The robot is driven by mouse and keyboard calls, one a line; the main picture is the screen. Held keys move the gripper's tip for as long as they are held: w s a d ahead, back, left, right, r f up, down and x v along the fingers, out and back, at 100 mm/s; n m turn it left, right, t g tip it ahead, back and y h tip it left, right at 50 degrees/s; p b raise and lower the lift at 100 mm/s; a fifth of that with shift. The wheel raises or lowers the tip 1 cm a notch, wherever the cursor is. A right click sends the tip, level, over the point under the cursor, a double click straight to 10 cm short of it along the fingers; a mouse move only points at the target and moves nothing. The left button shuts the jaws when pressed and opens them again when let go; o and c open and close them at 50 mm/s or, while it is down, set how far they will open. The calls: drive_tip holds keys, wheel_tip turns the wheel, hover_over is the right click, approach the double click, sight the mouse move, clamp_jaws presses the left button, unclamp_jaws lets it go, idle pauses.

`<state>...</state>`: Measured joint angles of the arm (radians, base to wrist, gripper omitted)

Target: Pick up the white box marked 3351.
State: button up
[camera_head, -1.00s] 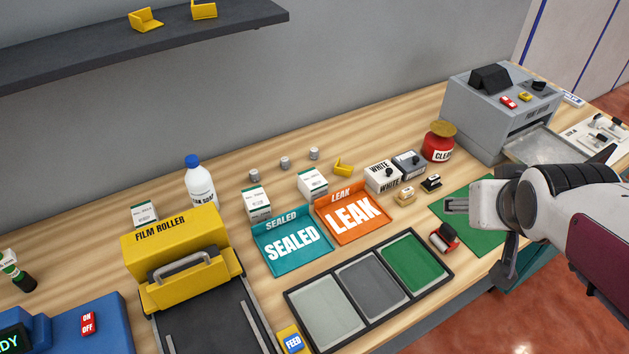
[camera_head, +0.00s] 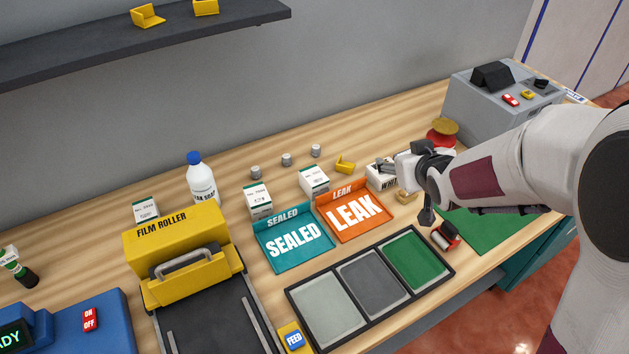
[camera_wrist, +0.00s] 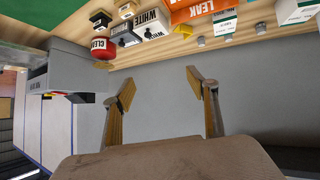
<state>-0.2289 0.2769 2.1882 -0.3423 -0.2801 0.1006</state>
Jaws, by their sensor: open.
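Three white boxes with green tops stand on the bench: one behind the film roller (camera_head: 145,210), one behind the teal SEALED tray (camera_head: 258,203) and one behind the orange LEAK tray (camera_head: 314,182). Their small numbers are too small to read, so I cannot tell which is 3351. One white box also shows in the wrist view (camera_wrist: 224,23). My gripper (camera_head: 386,167) is right of these boxes, over the black-lettered WHITE box, and partly hides it. In the wrist view my gripper (camera_wrist: 164,93) is open, with nothing between its fingers.
A white soap bottle (camera_head: 202,180) stands behind the yellow film roller (camera_head: 180,255). Small grey cylinders (camera_head: 287,160) and a yellow bracket (camera_head: 345,164) lie near the wall. A three-part tray (camera_head: 368,285) lies in front. A dark shelf (camera_head: 90,54) hangs at upper left.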

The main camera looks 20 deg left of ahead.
drive_tip(key=w+a+f+n+y, duration=0.2)
drive_tip(key=w+a+f+y, duration=0.1)
drive_tip(key=a+f, duration=0.55)
drive_tip(key=n+y, duration=0.1)
drive_tip(key=y, duration=0.2)
approach(316, 177)
drive_tip(key=w+a+f, duration=0.1)
drive_tip(key=w+a, duration=0.1)
drive_tip(key=shift+a+f+g, duration=0.35)
drive_tip(key=shift+g, duration=0.05)
drive_tip(key=shift+w, duration=0.1)
drive_tip(key=shift+x, duration=1.3)
drive_tip(key=shift+w+r+x, duration=0.1)
drive_tip(key=shift+w+x, duration=0.05)
drive_tip(key=shift+x, duration=1.15)
drive_tip(key=shift+w+r+x, duration=0.15)
drive_tip(key=shift+x, duration=1.1)
drive_tip(key=shift+d, duration=0.1)
drive_tip(key=c, duration=1.4)
